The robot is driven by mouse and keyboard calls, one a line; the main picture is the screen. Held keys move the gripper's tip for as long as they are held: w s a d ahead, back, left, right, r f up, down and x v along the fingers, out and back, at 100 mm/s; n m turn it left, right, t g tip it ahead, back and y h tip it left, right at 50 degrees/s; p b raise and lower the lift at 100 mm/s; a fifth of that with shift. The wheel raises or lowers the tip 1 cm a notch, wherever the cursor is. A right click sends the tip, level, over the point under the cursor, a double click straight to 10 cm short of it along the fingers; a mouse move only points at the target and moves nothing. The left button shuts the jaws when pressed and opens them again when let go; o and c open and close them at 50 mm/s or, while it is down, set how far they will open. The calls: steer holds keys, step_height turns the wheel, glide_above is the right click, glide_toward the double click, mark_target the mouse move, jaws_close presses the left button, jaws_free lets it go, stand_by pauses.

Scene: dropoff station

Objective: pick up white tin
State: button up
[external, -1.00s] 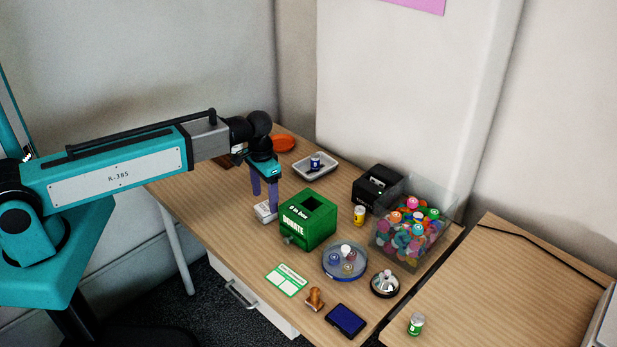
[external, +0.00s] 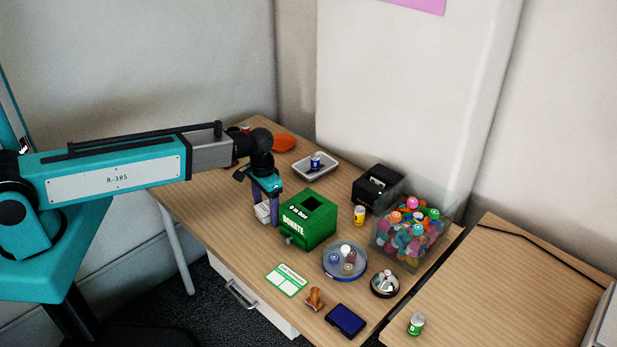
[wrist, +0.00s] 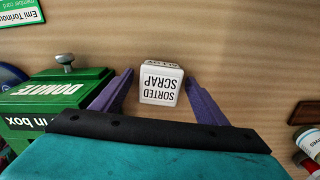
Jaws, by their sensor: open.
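The white tin (external: 262,212) is a small box-shaped container standing on the wooden table, left of the green donate box. In the wrist view the tin (wrist: 160,88) reads "SORTED SCRAP" upside down. My gripper (external: 266,208) is low over it, with its purple fingers pointing down. In the wrist view my open gripper (wrist: 160,78) has one finger on each side of the tin, with gaps visible on both sides. In the external view part of the tin is hidden by a finger.
The green donate box (external: 309,219) stands close to the right of my gripper. A grey tray (external: 330,171) with a blue tin (external: 316,161) lies behind. A yellow tin (external: 359,215) and a clear bin (external: 398,253) stand farther right. The table to the left is mostly clear.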

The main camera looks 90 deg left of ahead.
mark_target(266, 207)
stand_by(0.3)
steer(key=c, duration=1.2)
steer(key=shift+r, duration=0.2)
steer(key=shift+r+b, duration=1.4)
steer(key=shift+r, duration=3.45)
